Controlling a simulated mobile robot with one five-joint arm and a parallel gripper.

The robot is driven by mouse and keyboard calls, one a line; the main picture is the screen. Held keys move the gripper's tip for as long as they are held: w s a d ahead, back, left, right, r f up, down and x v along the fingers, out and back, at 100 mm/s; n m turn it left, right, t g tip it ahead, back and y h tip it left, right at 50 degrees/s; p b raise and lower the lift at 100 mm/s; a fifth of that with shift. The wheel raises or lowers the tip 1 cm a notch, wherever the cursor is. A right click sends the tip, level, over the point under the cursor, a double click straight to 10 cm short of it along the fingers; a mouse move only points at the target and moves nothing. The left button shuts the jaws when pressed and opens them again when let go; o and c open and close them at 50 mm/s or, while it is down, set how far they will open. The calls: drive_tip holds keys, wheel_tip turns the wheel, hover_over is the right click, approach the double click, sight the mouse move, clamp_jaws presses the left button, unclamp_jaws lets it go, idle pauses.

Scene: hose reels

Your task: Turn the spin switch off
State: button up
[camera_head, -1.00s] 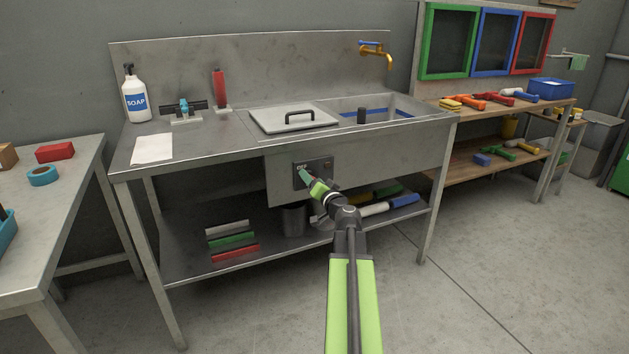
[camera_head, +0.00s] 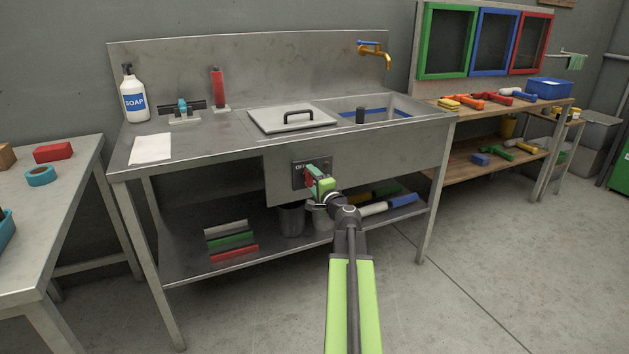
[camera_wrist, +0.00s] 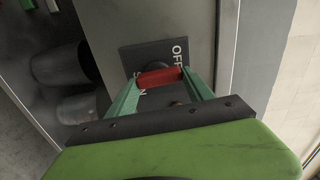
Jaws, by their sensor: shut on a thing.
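The spin switch is a red handle (camera_wrist: 160,77) on a dark plate (camera_wrist: 150,57) with white lettering. The plate also shows on the front panel of the steel sink unit in the head view (camera_head: 298,180). "OFF" is readable on it; another label lies partly hidden behind the handle and a finger. My gripper (camera_wrist: 161,80) is shut on the red handle, with one green finger at each end of it. A round dark hub shows partly behind the handle.
The sink unit (camera_head: 210,160) carries a lid (camera_head: 285,122), a soap bottle (camera_head: 134,98) and a white cloth (camera_head: 151,148). Its lower shelf holds a grey bin (camera_head: 291,219) and coloured bars (camera_head: 231,241). Clear floor (camera_head: 480,260) lies to the right.

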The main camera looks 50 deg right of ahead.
drive_tip(key=shift+s+d+m, duration=0.15)
drive_tip(key=shift+m, duration=0.35)
drive_tip(key=o, duration=1.1)
drive_tip(key=shift+o, duration=1.3)
